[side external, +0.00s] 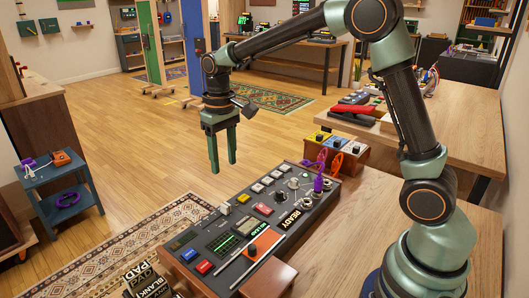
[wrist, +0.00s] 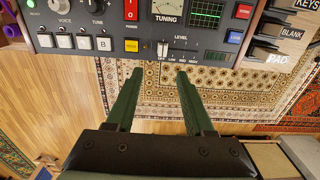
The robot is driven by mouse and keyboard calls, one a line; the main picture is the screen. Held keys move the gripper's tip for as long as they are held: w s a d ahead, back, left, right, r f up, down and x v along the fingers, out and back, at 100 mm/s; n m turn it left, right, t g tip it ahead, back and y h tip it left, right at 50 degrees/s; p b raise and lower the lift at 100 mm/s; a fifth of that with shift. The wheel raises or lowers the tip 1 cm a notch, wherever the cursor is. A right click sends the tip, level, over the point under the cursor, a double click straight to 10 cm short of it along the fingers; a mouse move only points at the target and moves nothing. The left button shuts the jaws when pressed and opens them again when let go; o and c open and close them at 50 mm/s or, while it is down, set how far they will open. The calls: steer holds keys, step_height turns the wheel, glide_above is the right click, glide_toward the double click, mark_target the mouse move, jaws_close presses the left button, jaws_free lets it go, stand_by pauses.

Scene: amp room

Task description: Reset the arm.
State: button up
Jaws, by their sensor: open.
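My gripper (side external: 222,155) is open and empty, pointing down in the air in the side external view. It appears beyond the far long edge of a dark control panel (side external: 208,230), apart from it. In the wrist view my gripper (wrist: 158,78) shows two green fingers spread apart over the rug and floor, with nothing between them. The panel (wrist: 210,42) spans the top of that view, with buttons, a green screen, a LEVEL slider and switches. In the side external view it bears an orange slider knob, purple and orange plugs and a READY label.
The panel sits on a wooden bench (side external: 330,270). Small pedal boxes (side external: 325,148) and a red stapler-like tool (side external: 352,115) lie to the right. Label blocks (side external: 150,280) stand at the near left. A blue cart (side external: 60,190) stands far left. The open floor (side external: 130,125) is clear.

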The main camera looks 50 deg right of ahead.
steer(key=s+d+r+t, duration=0.1)
steer(key=s+r+t, duration=0.1)
steer(key=s, duration=0.6)
steer(key=s+d+r+t, duration=0.2)
steer(key=s+r+t, duration=0.1)
steer(key=s, duration=0.5)
steer(key=shift+s+r+t, duration=0.25)
steer(key=shift+r+t, duration=0.05)
steer(key=shift+r, duration=0.55)
